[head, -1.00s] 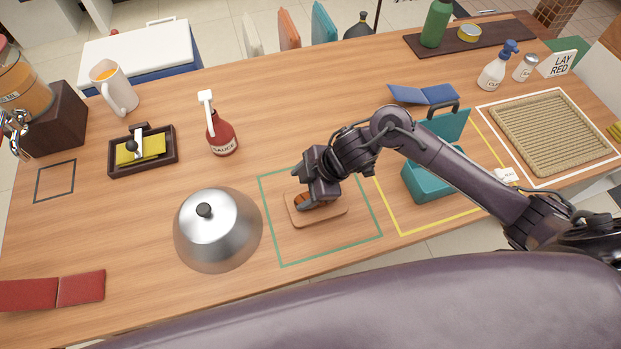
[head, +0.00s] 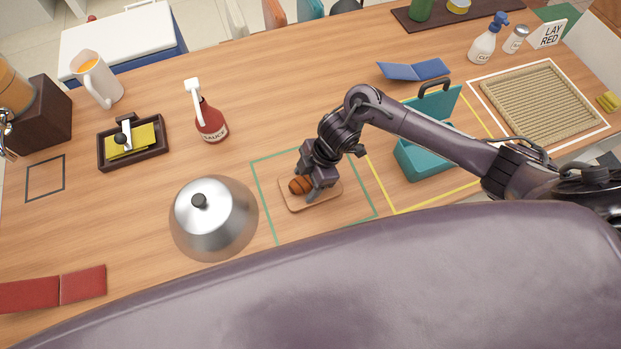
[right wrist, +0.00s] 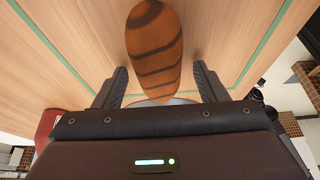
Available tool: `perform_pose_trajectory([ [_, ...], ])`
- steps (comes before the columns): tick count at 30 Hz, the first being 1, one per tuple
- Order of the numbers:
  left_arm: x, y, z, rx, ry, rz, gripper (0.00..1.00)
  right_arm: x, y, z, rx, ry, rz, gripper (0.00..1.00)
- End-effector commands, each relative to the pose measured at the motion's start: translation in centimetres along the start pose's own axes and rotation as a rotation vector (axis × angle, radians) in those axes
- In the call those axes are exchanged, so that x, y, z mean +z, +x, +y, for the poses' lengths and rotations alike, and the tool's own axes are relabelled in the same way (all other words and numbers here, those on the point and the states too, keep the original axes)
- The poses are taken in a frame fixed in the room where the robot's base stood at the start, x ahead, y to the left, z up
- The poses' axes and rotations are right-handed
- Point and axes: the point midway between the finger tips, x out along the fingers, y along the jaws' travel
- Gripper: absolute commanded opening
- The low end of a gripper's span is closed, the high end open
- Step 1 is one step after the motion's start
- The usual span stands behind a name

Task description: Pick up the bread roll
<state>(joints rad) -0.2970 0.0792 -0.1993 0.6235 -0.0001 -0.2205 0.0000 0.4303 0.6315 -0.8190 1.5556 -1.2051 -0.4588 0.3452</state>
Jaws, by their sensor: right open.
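The bread roll (head: 299,186) is brown with dark stripes and lies on a small wooden board (head: 322,200) inside the green outlined square. It also shows large in the right wrist view (right wrist: 154,50), its near end reaching between the fingers. My right gripper (head: 309,185) is low over the board at the roll, fingers pointing down. In the right wrist view my right gripper (right wrist: 158,87) is open, one finger on each side of the roll, with gaps on both sides. My left gripper is not in view.
A steel dome lid (head: 214,220) stands just left of the green square. A teal box (head: 425,155) stands to the right, in the yellow outline. A red sauce bottle (head: 210,122) stands behind. The wood between bottle and green square is clear.

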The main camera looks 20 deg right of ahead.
Motion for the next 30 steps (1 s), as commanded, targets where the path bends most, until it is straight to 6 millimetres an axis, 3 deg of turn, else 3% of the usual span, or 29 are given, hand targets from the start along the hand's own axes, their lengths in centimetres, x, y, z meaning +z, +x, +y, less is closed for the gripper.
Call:
perform_pose_trajectory([
  [5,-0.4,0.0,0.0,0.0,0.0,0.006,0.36,0.0,0.0,0.0,0.0,0.0,0.0,0.63],
  [15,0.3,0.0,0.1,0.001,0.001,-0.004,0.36,0.0,0.0,0.0,0.0,0.0,0.0,0.19],
  [25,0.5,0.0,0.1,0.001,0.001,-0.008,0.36,-0.1,-0.4,0.1,0.001,-0.001,0.001,0.18],
  [30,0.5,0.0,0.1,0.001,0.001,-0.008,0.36,-0.8,-1.9,0.1,0.003,-0.004,0.001,0.18],
])
